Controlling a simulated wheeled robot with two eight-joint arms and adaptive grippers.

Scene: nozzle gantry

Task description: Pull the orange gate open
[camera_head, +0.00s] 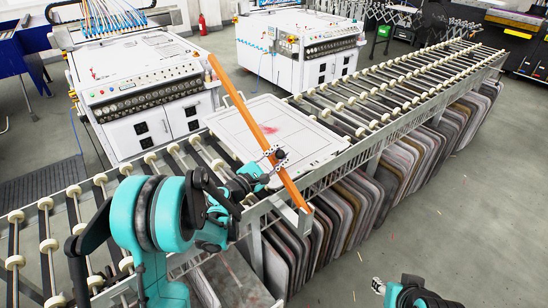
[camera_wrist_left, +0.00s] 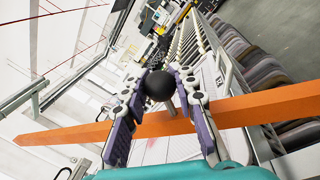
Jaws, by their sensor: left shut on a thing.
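The orange gate (camera_head: 245,112) is a long straight bar slanting across the roller conveyor, from the far left down to the near rail at its right end. It also crosses the left wrist view (camera_wrist_left: 262,108) behind my fingers. A black ball knob (camera_wrist_left: 159,86) on a short grey stem stands out from the bar. My left gripper (camera_head: 273,158) is at the middle of the bar, its fingers shut on the knob from both sides. My right gripper (camera_head: 379,286) shows only in part at the bottom edge, apart from the gate; its fingers are too small to judge.
A white panel (camera_head: 303,133) lies on the conveyor rollers (camera_head: 408,79), partly behind the gate. Several upright sheets (camera_head: 345,205) stand under the conveyor. White machines (camera_head: 150,95) stand behind it. Grey floor (camera_head: 440,225) is open at the right.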

